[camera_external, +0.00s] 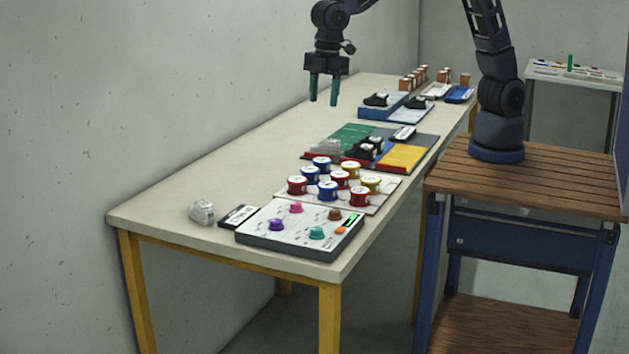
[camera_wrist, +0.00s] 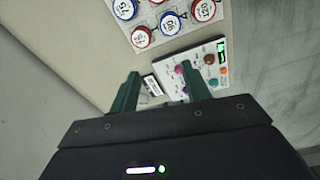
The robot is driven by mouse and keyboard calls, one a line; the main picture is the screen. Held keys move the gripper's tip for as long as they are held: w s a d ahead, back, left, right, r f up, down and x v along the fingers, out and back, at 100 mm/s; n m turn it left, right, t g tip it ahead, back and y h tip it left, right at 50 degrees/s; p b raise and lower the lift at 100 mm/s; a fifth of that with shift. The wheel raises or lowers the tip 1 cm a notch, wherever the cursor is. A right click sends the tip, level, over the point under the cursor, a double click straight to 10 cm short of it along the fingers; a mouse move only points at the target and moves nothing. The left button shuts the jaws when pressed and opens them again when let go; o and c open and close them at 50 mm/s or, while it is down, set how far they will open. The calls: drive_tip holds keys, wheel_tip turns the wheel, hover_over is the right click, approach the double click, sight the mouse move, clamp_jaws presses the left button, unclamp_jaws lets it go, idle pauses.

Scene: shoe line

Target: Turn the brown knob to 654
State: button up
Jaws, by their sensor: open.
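The brown knob (camera_external: 334,214) stands on a white-topped control panel (camera_external: 268,234) at the near end of the long table. In the wrist view the brown knob (camera_wrist: 211,58) is near the panel's upper part, beside a small green display (camera_wrist: 221,47). The same display (camera_external: 350,221) glows green in the external view, but its digits are too small to read.
Pink (camera_external: 296,207), purple (camera_external: 277,225) and teal (camera_external: 316,233) knobs and an orange button (camera_external: 341,230) share the panel. Several red, blue and yellow round pieces (camera_external: 327,190) stand just behind it. A label block (camera_external: 239,215) and a grey lump (camera_external: 202,212) lie left.

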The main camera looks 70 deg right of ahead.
sight(335, 210)
drive_tip(key=s+a+f+n, duration=0.2)
drive_tip(key=s+a+f, duration=0.35)
drive_tip(key=a, duration=0.25)
drive_tip(key=s+a+f+n, duration=0.2)
drive_tip(key=s+a+f, duration=0.35)
drive_tip(key=a, duration=0.25)
drive_tip(key=shift+g+h, duration=0.3)
drive_tip(key=shift+h, duration=0.1)
drive_tip(key=f, duration=0.7)
drive_tip(key=w+f, duration=0.1)
drive_tip(key=f, duration=0.3)
drive_tip(key=shift+a+f, duration=0.15)
drive_tip(key=shift+f, duration=0.1)
drive_tip(key=shift+c, duration=0.5)
drive_tip(key=c, duration=0.9)
